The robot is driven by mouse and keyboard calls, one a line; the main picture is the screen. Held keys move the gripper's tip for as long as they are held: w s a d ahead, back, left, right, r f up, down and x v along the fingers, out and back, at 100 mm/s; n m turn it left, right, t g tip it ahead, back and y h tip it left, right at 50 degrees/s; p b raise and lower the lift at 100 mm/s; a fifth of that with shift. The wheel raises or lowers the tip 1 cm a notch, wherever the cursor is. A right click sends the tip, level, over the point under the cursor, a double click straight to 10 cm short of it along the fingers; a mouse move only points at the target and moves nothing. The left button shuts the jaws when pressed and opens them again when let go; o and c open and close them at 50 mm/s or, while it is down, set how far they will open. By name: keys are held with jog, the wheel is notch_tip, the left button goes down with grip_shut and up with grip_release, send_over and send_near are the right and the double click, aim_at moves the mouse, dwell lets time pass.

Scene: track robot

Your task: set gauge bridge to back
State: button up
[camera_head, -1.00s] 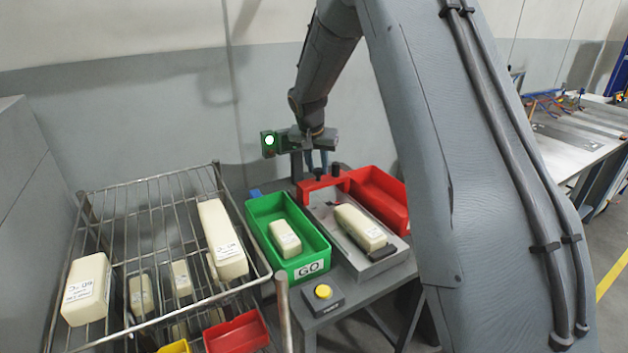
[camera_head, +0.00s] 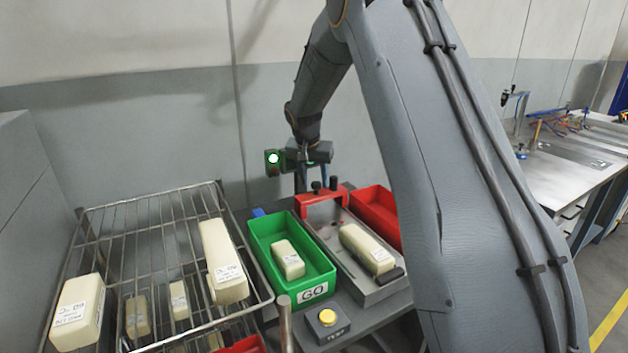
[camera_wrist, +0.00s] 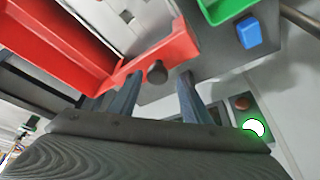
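The red gauge bridge (camera_head: 322,201) spans the back end of the grey gauge tray (camera_head: 352,283), with two dark knobs on top. A cream block (camera_head: 367,248) lies in the tray in front of it. My gripper (camera_head: 311,182) is at the bridge, fingers pointing down. In the wrist view my gripper (camera_wrist: 157,80) is open, with one dark knob (camera_wrist: 157,72) showing between its fingertips and the red bridge (camera_wrist: 180,50) just beyond. I cannot tell whether a finger touches the knob.
A green GO bin (camera_head: 321,273) holding a block stands left of the tray, a red bin (camera_head: 377,212) right. A yellow button (camera_head: 327,317) is in front. A wire rack (camera_head: 140,212) with several blocks is at left. A lit green lamp (camera_head: 273,158) stands behind.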

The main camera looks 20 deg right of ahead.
jog(key=b+v, duration=0.2)
jog(key=v, duration=0.5)
jog(key=shift+r, duration=0.4)
jog(key=shift+s, duration=0.15)
jog(key=s+a+f+n+g+y, duration=0.1)
jog(key=s+f, duration=0.3)
jog(key=s, duration=0.8)
jog(key=s+a+f+n+g, duration=0.1)
jog(key=s+a+f+n, duration=0.1)
jog(key=s, duration=1.1)
jog(key=s+a+f+n+g+y, duration=0.1)
jog(key=s+f, duration=0.5)
jog(key=s, duration=0.6)
jog(key=shift+s+a+f+n+y, duration=0.15)
jog(key=shift+a+n, duration=0.3)
jog(key=shift+n, duration=0.25)
jog(key=shift+s+a+r+n+y, duration=0.15)
jog(key=shift+a+n, duration=0.3)
jog(key=shift+n, duration=0.25)
jog(key=shift+f, duration=0.1)
